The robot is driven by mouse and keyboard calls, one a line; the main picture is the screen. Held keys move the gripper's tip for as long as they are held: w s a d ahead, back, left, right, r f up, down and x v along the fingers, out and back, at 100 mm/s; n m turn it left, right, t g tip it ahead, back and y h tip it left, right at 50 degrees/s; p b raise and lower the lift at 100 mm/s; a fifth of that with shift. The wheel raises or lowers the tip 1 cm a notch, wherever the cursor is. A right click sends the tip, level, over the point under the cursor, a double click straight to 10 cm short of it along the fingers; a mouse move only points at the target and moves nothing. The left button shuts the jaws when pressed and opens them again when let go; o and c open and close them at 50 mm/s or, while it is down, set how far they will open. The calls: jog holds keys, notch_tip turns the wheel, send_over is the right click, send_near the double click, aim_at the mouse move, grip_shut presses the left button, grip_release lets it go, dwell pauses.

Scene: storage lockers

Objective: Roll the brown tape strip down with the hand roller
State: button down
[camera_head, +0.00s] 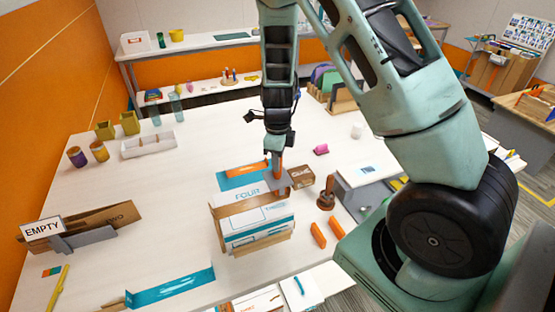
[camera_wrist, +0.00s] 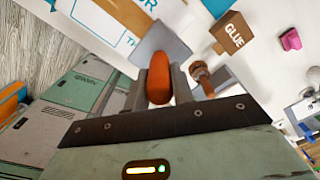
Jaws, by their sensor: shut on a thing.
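My gripper (camera_head: 277,158) is shut on the orange-brown handle of the hand roller (camera_wrist: 160,80), which stands between the two fingers in the wrist view. A grey flat part (camera_head: 284,184) shows at the lower end of the handle, over the back right of a white box marked FOUR (camera_head: 243,195). The brown tape strip (camera_head: 245,210) runs across the box top, and a brown band also shows in the wrist view (camera_wrist: 126,14). I cannot tell whether the roller touches the box or tape.
A brown GLUE box (camera_head: 301,178) and a brown knobbed tool (camera_head: 326,196) stand right of the box.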

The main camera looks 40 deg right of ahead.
jog(key=shift+r+p, duration=2.1)
jog(key=shift+r, duration=0.4)
jog(key=shift+f, duration=0.1)
